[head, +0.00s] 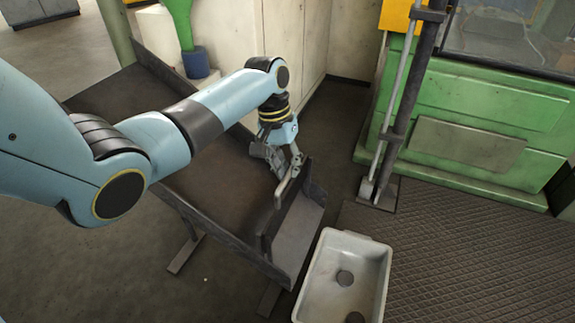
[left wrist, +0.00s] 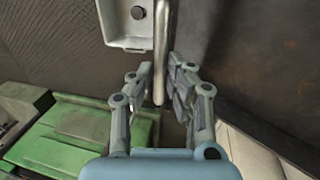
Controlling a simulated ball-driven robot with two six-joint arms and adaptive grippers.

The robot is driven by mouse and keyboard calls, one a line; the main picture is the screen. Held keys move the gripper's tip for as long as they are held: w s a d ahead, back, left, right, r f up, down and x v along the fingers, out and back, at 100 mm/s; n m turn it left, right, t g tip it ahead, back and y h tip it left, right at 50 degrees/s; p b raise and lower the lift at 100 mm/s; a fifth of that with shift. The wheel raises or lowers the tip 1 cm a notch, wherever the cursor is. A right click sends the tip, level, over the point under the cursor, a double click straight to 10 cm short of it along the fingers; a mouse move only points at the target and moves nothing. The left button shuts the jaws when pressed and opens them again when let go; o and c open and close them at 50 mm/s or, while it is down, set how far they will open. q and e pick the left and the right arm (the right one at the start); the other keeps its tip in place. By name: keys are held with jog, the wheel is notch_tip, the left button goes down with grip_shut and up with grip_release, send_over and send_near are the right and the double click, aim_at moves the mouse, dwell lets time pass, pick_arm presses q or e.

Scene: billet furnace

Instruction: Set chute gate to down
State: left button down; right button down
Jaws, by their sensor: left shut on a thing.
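The chute (head: 213,182) is a dark sloping trough in the middle of the head view. Its gate (head: 268,232) is a dark plate standing across the chute near the lower end. A light grey bar handle (head: 287,187) rises from the gate. My left gripper (head: 290,166) is shut on the upper end of this handle, above the chute. In the left wrist view, the handle (left wrist: 160,45) runs down between the fingertips of my left gripper (left wrist: 160,80). My right gripper is in neither view.
A pale bin (head: 382,270) stands below the chute's lower end, with dark round pieces inside. A green machine (head: 480,120) and upright pipes (head: 402,100) are at right. Pale cabinets (head: 295,45) stand behind. Bare floor lies left of the chute.

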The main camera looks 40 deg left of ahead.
aim_at(288, 193)
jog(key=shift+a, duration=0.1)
